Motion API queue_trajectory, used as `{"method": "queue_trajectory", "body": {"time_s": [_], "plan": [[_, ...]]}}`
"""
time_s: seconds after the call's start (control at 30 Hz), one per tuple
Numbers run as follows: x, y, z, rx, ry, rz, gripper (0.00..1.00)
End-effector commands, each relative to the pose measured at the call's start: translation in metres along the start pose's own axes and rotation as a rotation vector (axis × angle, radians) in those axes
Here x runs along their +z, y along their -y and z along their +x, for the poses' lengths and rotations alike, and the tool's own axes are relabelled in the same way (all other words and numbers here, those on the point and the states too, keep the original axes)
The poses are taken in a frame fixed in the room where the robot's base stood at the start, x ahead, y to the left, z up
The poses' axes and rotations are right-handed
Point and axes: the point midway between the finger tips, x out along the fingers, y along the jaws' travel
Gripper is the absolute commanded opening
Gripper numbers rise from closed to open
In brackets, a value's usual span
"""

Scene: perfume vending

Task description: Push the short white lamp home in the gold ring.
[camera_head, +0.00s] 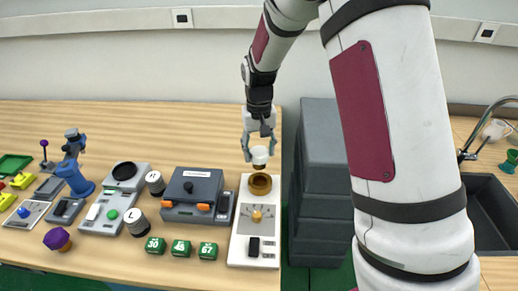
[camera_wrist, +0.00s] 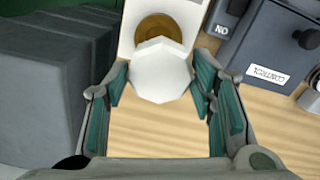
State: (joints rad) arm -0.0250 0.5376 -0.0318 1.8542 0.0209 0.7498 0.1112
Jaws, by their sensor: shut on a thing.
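The short white lamp (camera_head: 259,154) is held between the fingertips of my gripper (camera_head: 260,148), which is shut on it. In the wrist view the lamp (camera_wrist: 162,70) shows as a white many-sided face between the teal finger pads. The gold ring (camera_head: 260,184) sits at the far end of a pale panel, just below the lamp in the head view. In the wrist view the ring (camera_wrist: 160,24) is partly hidden behind the lamp. The lamp appears apart from the ring and above it; its exact height I cannot tell.
The pale panel (camera_head: 241,243) also bears a dial and a black switch. A dark control box (camera_head: 192,187) with orange parts stands left of it. Grey drawers (camera_head: 321,165) stand close on the right. Several green blocks (camera_head: 181,248) lie in front. Bare wood lies behind the panel.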

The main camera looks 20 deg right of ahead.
Motion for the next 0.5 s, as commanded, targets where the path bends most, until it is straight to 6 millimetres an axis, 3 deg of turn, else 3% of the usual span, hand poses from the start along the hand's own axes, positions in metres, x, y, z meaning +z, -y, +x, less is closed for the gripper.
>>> {"method": "queue_trajectory", "body": {"time_s": [0.5], "plan": [[0.001,0.0,0.039,0.001,0.003,0.002,0.3]]}}
